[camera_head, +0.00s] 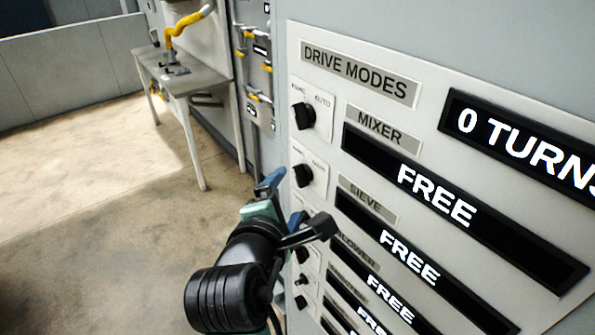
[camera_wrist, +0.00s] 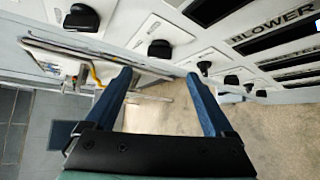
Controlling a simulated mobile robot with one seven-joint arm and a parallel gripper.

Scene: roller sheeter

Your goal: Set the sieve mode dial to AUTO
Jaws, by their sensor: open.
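The sieve mode dial (camera_head: 302,175) is a black knob on a white plate, second from the top in the dial column and left of the SIEVE label (camera_head: 367,200). The display (camera_head: 410,258) in its row reads FREE. Where its knob points is too small to tell. My gripper (camera_head: 284,201) is open and empty, below and in front of this dial, hiding part of the lower dials. In the wrist view, the sieve dial (camera_wrist: 160,48) lies ahead between the blue fingers of my gripper (camera_wrist: 160,76), apart from them.
The mixer dial (camera_head: 303,115) is just above, with AUTO printed at its plate's upper right. The blower dial (camera_wrist: 204,67) and smaller dials continue below. A grey table (camera_head: 190,80) with a yellow-handled device stands at back left. The floor at left is clear.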

